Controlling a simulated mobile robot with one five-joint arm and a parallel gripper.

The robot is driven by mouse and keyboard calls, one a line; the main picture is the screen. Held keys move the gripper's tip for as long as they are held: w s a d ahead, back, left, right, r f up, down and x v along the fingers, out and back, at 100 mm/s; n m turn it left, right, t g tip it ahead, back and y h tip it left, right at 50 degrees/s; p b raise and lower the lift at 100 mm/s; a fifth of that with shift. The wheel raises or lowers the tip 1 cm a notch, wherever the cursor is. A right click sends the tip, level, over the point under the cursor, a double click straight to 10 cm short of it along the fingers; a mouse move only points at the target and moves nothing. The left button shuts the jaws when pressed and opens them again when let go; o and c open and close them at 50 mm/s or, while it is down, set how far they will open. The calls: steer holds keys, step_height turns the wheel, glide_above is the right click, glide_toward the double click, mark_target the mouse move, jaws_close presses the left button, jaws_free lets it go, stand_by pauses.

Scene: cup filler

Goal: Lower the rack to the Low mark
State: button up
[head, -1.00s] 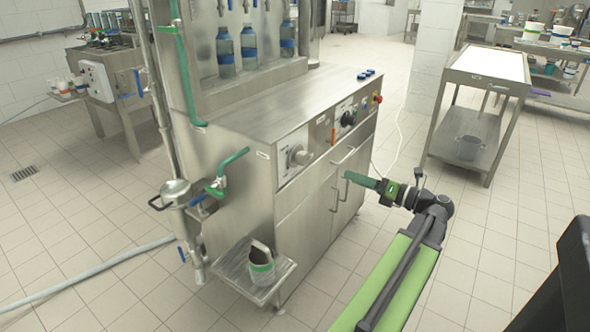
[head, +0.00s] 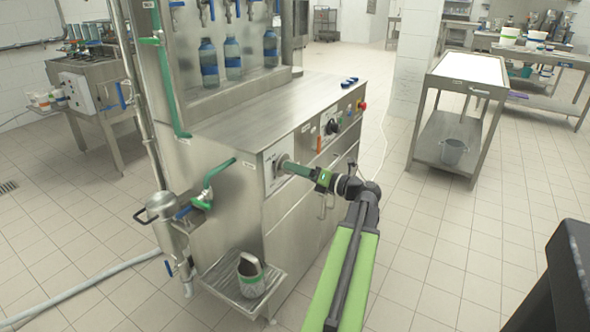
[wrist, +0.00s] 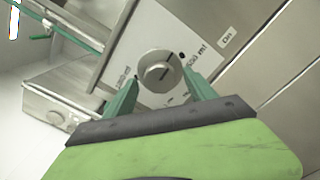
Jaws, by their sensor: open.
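My gripper (head: 287,164) is in front of the left end of the steel filler's front panel. In the wrist view my gripper (wrist: 161,82) is open, one green finger on each side of a round grey knob (wrist: 158,70). I cannot tell whether the fingers touch the knob. In the head view the fingers largely hide the knob. Several blue-banded bottles (head: 231,59) stand in the filler's recess below the taps. I cannot make out a rack or a Low mark.
Right along the panel are an orange-red handle (head: 318,144), a black dial (head: 332,127) and a red button (head: 363,105). A green-handled valve (head: 208,190) and a small drip shelf with a metal jug (head: 250,277) are on the left side.

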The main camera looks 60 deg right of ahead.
steer(key=shift+w, duration=0.45)
steer(key=c, duration=1.3)
steer(key=shift+d, duration=0.15)
steer(key=shift+c, duration=0.2)
steer(key=shift+n, duration=0.3)
